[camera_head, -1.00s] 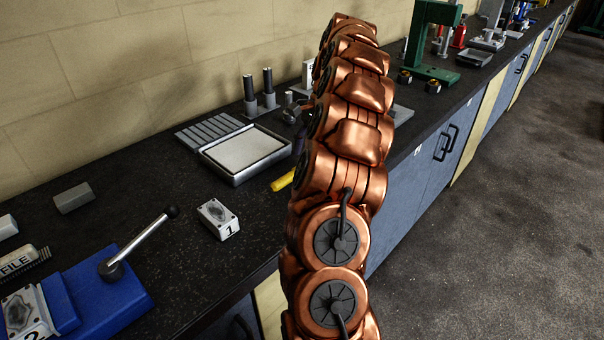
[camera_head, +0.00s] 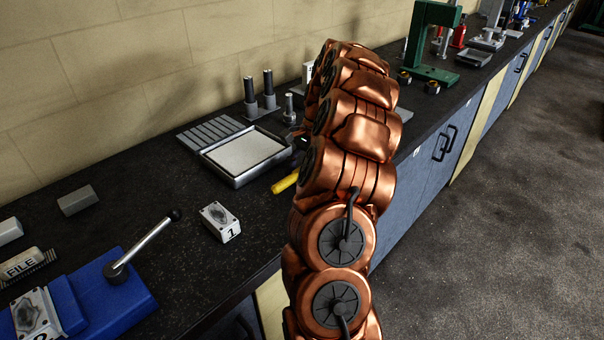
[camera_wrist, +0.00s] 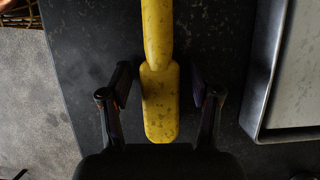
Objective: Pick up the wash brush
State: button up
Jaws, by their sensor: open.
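The wash brush (camera_wrist: 158,35) shows in the wrist view as a long yellow, speckled handle. It lies on the dark bench top and runs up out of the top of that view, so its bristle end is not seen. My gripper (camera_wrist: 161,78) is open, with one finger on each side of the handle and a gap on both sides. How high the fingers are above the bench is hard to tell. In the head view the yellow handle end (camera_head: 285,183) shows beside my copper arm, which hides most of the brush and nearly all of the gripper.
A metal tray (camera_head: 238,180) with a pale surface lies left of the brush in the head view; its rim (camera_wrist: 262,75) is at the right in the wrist view. A block marked 1 (camera_head: 219,222) stands nearer. The bench's front edge and floor are close by.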

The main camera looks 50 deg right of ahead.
aim_at(298, 173)
jog(key=shift+c, duration=0.3)
grip_shut()
jog(key=shift+r, duration=0.1)
dwell(0.4)
jog(key=shift+r+b, duration=0.85)
jog(key=shift+r, duration=0.85)
jog(key=s+r+b, duration=0.1)
jog(key=s+b, duration=0.3)
jog(key=s, duration=1.2)
jog(key=shift+a+r, duration=0.2)
jog(key=shift+a, duration=0.05)
